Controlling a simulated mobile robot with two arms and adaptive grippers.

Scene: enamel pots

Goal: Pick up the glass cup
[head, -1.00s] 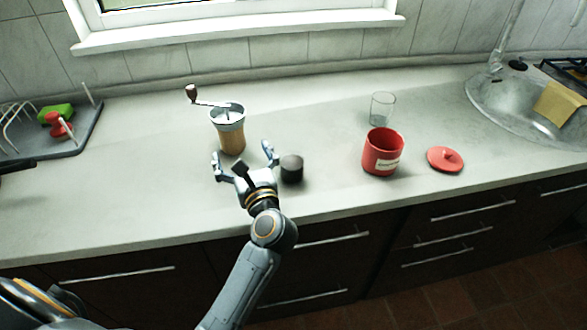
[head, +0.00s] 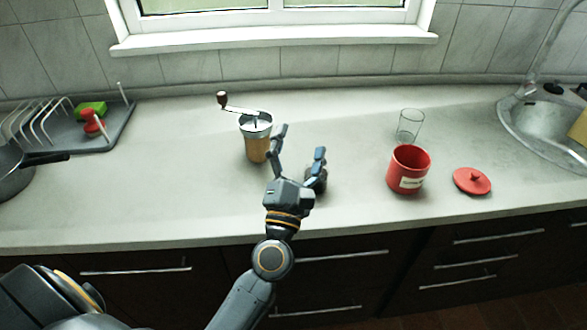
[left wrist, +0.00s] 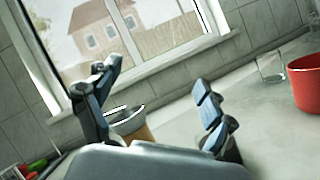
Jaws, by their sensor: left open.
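The clear glass cup (head: 409,125) stands upright on the counter behind the red pot, which hides part of its base. In the left wrist view the glass cup (left wrist: 271,66) shows at the upper right, left of the red pot. My left gripper (head: 301,142) is open and empty, to the left of the cup and well apart from it. Its two fingers (left wrist: 155,100) also show in the left wrist view. My right gripper is not in view.
The red pot (head: 407,172) stands between the cup and the counter's front edge, with its red lid (head: 472,181) to the right. A coffee grinder (head: 257,146) stands just left of my fingers. A dark round object (head: 321,183) is partly hidden by my gripper. The sink (head: 535,125) is at right.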

